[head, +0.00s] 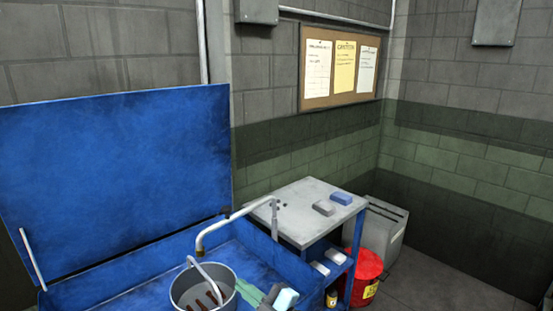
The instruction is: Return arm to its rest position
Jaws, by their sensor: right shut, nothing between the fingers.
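Most of the right arm is out of view. My left gripper is not in view.
The washer's raised lid (115,180) stands at the left, and a bent spout (232,217) rises over the basin. A grey cart (296,196) holds a grey block (323,208) and a blue block (341,198). A red bin (366,277) stands beside it; floor at right is clear.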

